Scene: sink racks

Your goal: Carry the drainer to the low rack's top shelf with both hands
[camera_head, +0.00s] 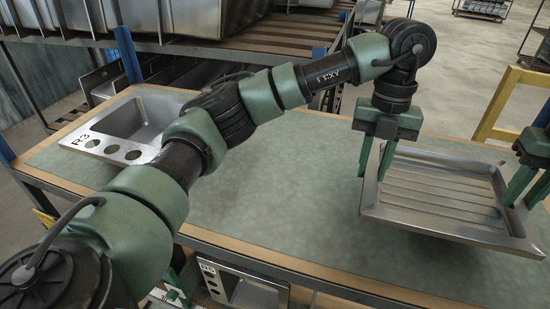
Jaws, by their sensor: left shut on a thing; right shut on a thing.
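The drainer (440,196) is a shallow grey metal tray with long ridges, at the right in the head view. My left gripper (374,163) points down and is shut on its left rim. My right gripper (522,188) is shut on its right rim, near the picture's right edge. The drainer looks tilted, its near right corner lower and out past the green top's front edge. Whether it touches the top cannot be told. The green top (270,205) looks like a rack's shelf; whether it is the low rack's top shelf cannot be told.
A metal sink (140,147) marked R3 sits at the left of the green top. Another sink (240,286) shows below the front edge. A taller rack (260,38) with metal basins stands behind. A yellow frame (500,105) stands at the right. The top's middle is clear.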

